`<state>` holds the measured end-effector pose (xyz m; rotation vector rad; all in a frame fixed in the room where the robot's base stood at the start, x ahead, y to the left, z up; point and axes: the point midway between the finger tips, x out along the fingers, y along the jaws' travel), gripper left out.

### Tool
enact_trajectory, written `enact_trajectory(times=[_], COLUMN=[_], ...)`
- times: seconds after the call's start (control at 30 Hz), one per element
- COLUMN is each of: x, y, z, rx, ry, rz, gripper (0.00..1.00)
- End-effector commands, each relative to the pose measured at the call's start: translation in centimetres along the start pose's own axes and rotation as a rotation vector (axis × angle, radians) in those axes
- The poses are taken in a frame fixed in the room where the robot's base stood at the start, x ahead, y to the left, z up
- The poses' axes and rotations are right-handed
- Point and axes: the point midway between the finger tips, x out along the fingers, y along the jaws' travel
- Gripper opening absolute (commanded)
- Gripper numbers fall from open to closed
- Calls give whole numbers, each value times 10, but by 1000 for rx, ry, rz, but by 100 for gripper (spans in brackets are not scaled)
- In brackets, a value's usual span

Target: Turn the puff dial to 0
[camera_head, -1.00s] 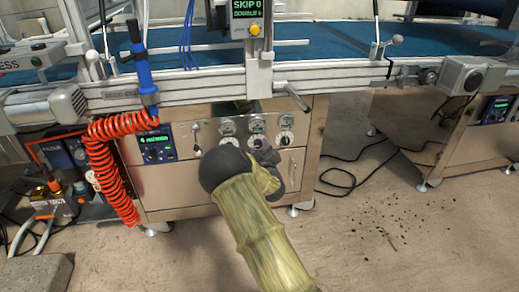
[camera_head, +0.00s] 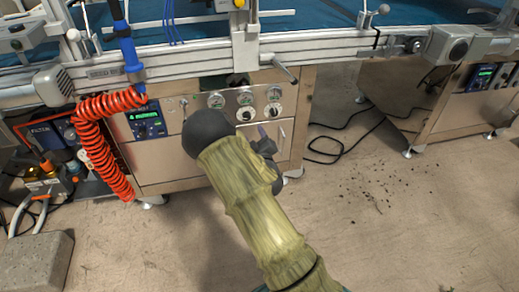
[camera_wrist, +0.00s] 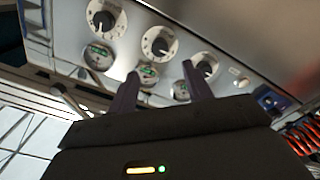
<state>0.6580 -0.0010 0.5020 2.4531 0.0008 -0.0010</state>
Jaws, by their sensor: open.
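Three dials with black knobs on pale round plates sit in a row on the steel cabinet front, each paired with a gauge. In the wrist view they are a left dial (camera_wrist: 103,18), a middle dial (camera_wrist: 158,43) and a right dial (camera_wrist: 204,66). In the head view two show, the middle dial (camera_head: 244,114) and the right dial (camera_head: 274,109); my arm hides the other. Their labels are too small to read, so I cannot tell which is puff. My gripper (camera_head: 264,137) is open and empty, below and in front of the dials. The wrist view shows its fingers (camera_wrist: 160,72) apart, touching no knob.
A blue controller (camera_head: 146,123) and a coiled red hose (camera_head: 92,150) are left of the dials. A lever handle (camera_head: 286,68) juts from the rail above them. A black cable (camera_head: 326,145) lies on the floor at right. Open floor lies in front of the cabinet.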

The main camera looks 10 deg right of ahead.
Motion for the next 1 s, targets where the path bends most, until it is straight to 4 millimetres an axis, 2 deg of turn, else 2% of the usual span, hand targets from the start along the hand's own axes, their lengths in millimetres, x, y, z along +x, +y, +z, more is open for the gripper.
enact_trajectory(times=[0.2,0.4,0.57,1.0], x=[-44,-74,-82,-82], y=[1,0,0,0], z=[-1,0,1,0], rx=[-1,0,0,0], ry=[-6,-4,-2,-1], rz=[-2,-1,0,0], gripper=[50,50,50,50])
